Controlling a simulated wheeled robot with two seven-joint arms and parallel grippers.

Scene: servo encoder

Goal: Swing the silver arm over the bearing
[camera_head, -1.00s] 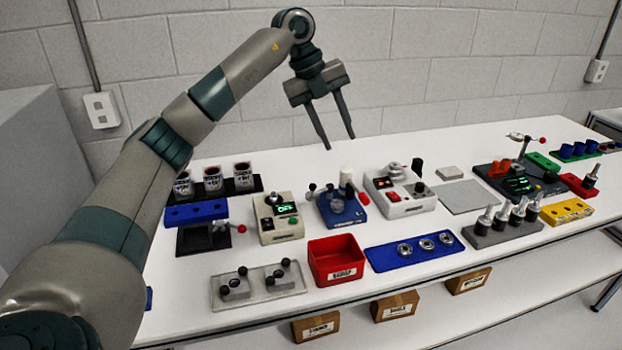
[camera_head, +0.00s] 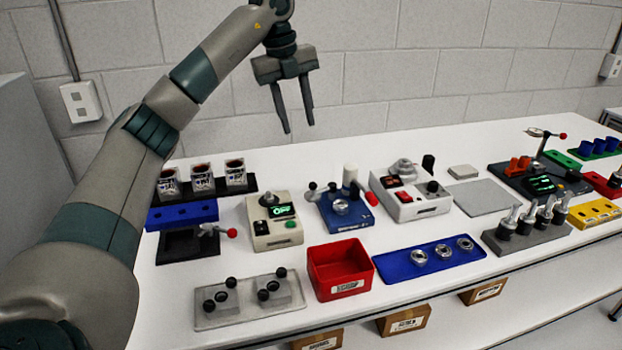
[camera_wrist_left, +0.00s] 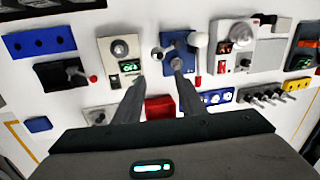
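The blue station (camera_head: 338,214) stands mid-table. It carries a silver ring-shaped part (camera_head: 341,207) that looks like a bearing, a short grey lever with a dark knob (camera_head: 312,187) at its left, a white cylinder (camera_head: 350,177) and a red handle (camera_head: 370,198). The lever appears to be beside the ring, though I cannot be sure it is the silver arm. My left gripper (camera_head: 299,128) is open and empty, fingers down, above and behind the station. In the left wrist view, its fingers (camera_wrist_left: 159,78) point toward the blue station (camera_wrist_left: 176,42). My right gripper is not in view.
A white-beige box with a green display (camera_head: 272,222) stands left of the station; a white device (camera_head: 412,198) stands right. In front are a red bin (camera_head: 340,270) and a blue tray (camera_head: 397,268) with silver rings. A dark station (camera_head: 540,185) with a silver arm (camera_head: 542,133) is far right.

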